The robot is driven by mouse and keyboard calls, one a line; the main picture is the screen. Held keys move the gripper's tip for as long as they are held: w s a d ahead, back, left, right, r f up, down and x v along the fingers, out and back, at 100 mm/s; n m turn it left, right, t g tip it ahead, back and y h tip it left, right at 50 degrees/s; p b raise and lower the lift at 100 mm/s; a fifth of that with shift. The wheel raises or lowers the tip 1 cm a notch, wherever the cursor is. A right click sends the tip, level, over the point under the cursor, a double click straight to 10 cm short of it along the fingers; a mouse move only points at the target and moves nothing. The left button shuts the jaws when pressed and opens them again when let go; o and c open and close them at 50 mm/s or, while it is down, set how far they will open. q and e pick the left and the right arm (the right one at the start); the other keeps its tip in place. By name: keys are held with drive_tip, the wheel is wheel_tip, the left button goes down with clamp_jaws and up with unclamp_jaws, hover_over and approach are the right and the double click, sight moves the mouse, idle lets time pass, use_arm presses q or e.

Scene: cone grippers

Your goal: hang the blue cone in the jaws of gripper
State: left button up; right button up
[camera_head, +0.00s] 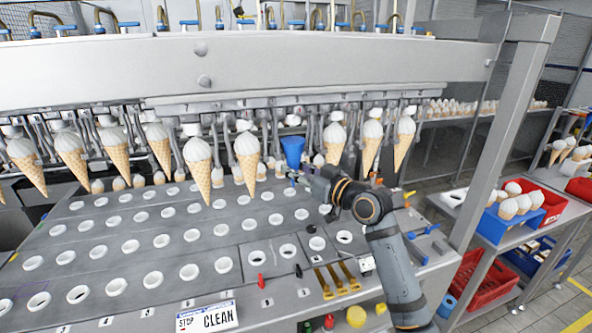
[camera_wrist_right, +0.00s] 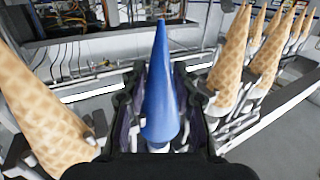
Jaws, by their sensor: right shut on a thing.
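The blue cone (camera_head: 292,152) is in the row of hanging cones, tip down, between two waffle cones with white tops. My right gripper (camera_head: 299,176) reaches it from below on the right and is shut on it. In the right wrist view the blue cone (camera_wrist_right: 163,85) stands between the two dark fingers of my right gripper (camera_wrist_right: 162,115). A white part shows at the cone's wide end; whether the machine's jaws hold it I cannot tell. My left gripper is not in view.
Waffle cones (camera_head: 247,155) hang close on both sides of the blue cone. Below is a grey plate with rows of white-rimmed holes (camera_head: 153,279). A blue crate (camera_head: 490,226) and a red crate (camera_head: 552,206) of cones stand at right. A white CLEAN sign (camera_head: 207,317) is at the front.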

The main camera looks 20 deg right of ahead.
drive_tip(key=shift+f+b, duration=0.35)
drive_tip(key=shift+f, duration=0.15)
idle(0.4)
drive_tip(key=o, duration=1)
drive_tip(key=shift+o, duration=0.2)
drive_tip(key=o, duration=0.3)
drive_tip(key=shift+o, duration=0.2)
drive_tip(key=s+p, duration=0.1)
drive_tip(key=s, duration=0.8)
drive_tip(key=shift+d, duration=0.15)
